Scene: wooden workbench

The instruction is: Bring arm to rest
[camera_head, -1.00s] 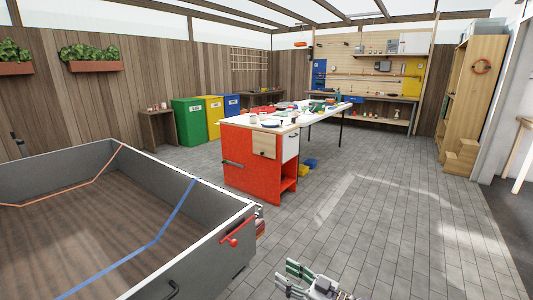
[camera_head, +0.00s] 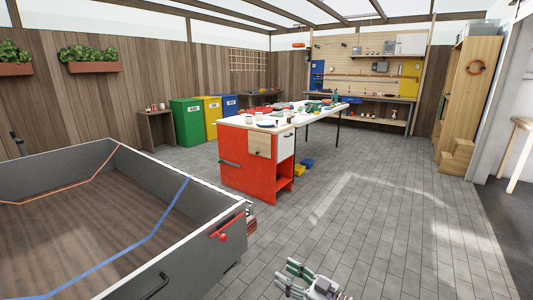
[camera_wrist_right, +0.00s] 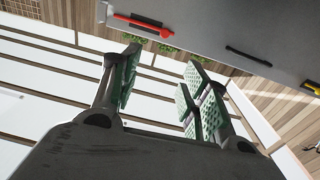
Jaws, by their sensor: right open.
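My right gripper (camera_head: 295,276) shows at the bottom of the head view, over the grey paved floor, with green pads on its fingers. It is open. In the right wrist view the two padded fingers (camera_wrist_right: 158,88) stand apart with nothing between them. My left gripper is in neither view.
A grey-walled trailer (camera_head: 190,247) with a wooden bed fills the left front. A red workbench (camera_head: 240,172) with a white top holding many items stands ahead. Green, yellow and blue bins (camera_head: 188,122) line the back wall. A wooden cabinet (camera_head: 470,95) stands right. The paved floor (camera_head: 390,220) is clear.

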